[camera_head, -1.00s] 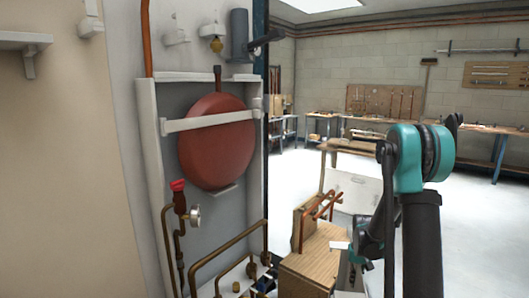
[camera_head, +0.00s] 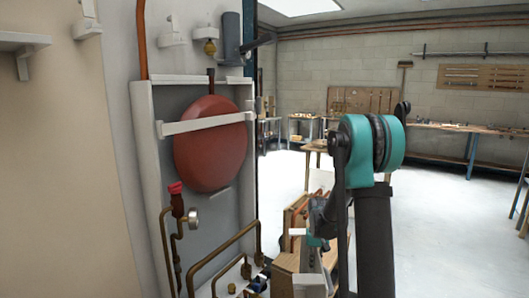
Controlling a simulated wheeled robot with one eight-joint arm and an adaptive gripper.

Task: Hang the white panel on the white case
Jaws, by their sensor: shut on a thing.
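The white case (camera_head: 147,190) is an open-fronted, shallow box on the wall at the left. It holds a round red tank (camera_head: 208,145) behind a white crossbar (camera_head: 203,123), with brass pipes and a gauge below. My gripper (camera_head: 318,240) is low in the picture, right of the case and apart from it, partly hidden by my arm. It is shut on a pale, narrow piece (camera_head: 307,258) that looks like the white panel seen nearly edge-on. Most of it is hidden or cut off, so its full outline cannot be told.
A dark blue fitting (camera_head: 260,283) shows at the case's bottom. A grey cylinder (camera_head: 231,38) is above the case. Workbenches (camera_head: 440,128) line the far wall; open floor (camera_head: 455,220) lies right.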

